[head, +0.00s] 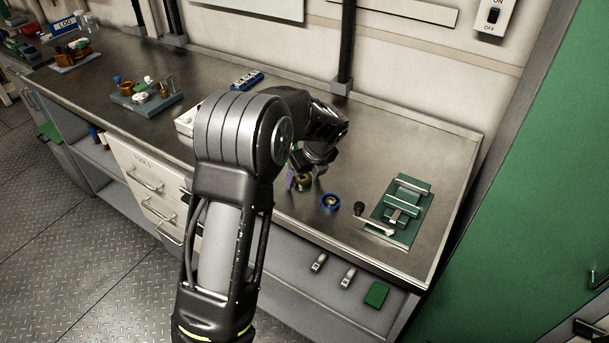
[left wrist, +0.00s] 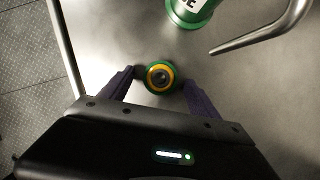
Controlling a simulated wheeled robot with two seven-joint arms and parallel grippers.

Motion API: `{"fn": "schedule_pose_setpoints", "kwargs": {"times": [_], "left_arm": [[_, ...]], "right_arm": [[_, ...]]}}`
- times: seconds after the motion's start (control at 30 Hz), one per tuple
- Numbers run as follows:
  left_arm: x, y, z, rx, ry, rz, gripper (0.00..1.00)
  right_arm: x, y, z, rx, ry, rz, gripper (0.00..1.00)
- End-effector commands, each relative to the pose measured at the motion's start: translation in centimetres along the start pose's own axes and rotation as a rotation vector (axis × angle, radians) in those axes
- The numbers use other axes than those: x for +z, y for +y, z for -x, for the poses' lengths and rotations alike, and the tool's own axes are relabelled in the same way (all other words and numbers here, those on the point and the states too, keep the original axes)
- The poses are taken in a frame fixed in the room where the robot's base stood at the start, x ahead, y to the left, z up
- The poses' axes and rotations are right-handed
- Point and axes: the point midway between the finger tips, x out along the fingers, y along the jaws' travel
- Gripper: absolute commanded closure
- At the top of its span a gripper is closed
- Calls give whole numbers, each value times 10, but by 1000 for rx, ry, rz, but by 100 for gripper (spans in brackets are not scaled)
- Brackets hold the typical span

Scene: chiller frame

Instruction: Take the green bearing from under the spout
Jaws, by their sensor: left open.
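The green bearing (left wrist: 161,66), a small round part with a yellow ring and dark centre, lies on the steel bench in the left wrist view. My left gripper (left wrist: 160,80) is open, its two purple fingers on either side of the bearing. I cannot tell whether they touch it. The grey spout (left wrist: 270,33) is a bent tube beyond the bearing to the right; its tip appears a little apart from the bearing. A green can (left wrist: 188,12) with a white label stands at the top. In the head view my left arm hides the spout and most of this spot.
A green fixture (head: 402,210) with a lever is further right. A grey tray of parts (head: 146,101) stands left on the bench (head: 430,165). The bench front edge is close.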

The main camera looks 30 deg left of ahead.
Motion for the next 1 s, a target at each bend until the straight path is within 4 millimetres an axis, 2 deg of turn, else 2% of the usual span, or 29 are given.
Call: {"fn": "schedule_pose_setpoints", "kwargs": {"times": [0.17, 0.5, 0.6, 1.0], "left_arm": [[0, -1, 12, -3, 0, 1, 29], [0, -1, 64, -5, -1, 0, 29], [0, -1, 73, -3, 0, 1, 29], [0, 0, 77, 0, 0, 0, 29]], "right_arm": [[0, 1, -3, -1, 1, 0, 64], [-2, 3, -10, -4, 3, 3, 64], [-2, 3, -11, -4, 4, 3, 64], [-2, 3, -11, -4, 4, 3, 64]]}}
